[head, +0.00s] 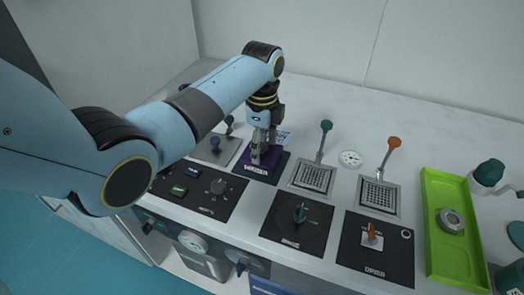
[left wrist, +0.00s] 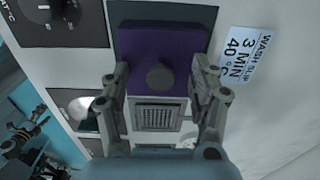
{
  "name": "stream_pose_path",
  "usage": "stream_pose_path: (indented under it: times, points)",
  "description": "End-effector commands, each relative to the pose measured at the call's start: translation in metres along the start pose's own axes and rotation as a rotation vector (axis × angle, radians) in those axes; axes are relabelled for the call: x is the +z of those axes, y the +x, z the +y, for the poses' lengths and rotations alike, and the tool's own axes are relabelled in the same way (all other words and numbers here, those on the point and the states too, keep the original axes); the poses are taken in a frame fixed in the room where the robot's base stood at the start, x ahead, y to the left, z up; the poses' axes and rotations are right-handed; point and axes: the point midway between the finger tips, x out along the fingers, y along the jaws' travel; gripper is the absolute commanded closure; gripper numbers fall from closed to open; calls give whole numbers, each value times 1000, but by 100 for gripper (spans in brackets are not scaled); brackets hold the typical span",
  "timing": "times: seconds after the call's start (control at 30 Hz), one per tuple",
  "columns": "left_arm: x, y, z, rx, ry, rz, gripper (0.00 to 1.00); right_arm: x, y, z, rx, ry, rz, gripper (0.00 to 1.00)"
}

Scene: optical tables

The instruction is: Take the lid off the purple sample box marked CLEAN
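The purple sample box (head: 247,171) stands on a dark mat (head: 283,170) on the white table. White lettering shows on its front edge, too small to read surely. My left gripper (head: 263,152) points down over the box and hides part of its top. In the left wrist view, the purple lid (left wrist: 150,40) has a round grey knob (left wrist: 160,77). The two fingers of my left gripper stand apart on either side of the knob, with visible gaps. Whether the fingertips are level with the knob is unclear. My right gripper is not in view.
Panels with dials (head: 218,186) and a green knob (head: 300,213) lie in front. Grated baskets (head: 314,179) with upright teal and orange handles stand to the right. A green tray (head: 437,190) holds a round metal part. A wash label (left wrist: 243,56) lies beside the mat.

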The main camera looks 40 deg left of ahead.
Motion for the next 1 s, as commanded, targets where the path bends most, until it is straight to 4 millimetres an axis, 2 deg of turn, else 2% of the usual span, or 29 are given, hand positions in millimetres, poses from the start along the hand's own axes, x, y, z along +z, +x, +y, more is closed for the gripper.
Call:
stream_pose_path:
  times: [0.07, 0.37, 0.77, 0.87, 1.0]
  points:
    - [0, 2, 1, 1, 0, 0, 60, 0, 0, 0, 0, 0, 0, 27]
    - [0, 3, 1, 2, 0, -1, 99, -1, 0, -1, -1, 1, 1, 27]
    - [1, 3, 3, 6, 0, -1, 100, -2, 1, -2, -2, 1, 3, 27]
    - [1, -3, 2, 4, 0, -1, 100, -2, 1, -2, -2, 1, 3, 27]
    - [1, -22, 1, 1, 0, -1, 100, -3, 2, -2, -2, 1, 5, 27]
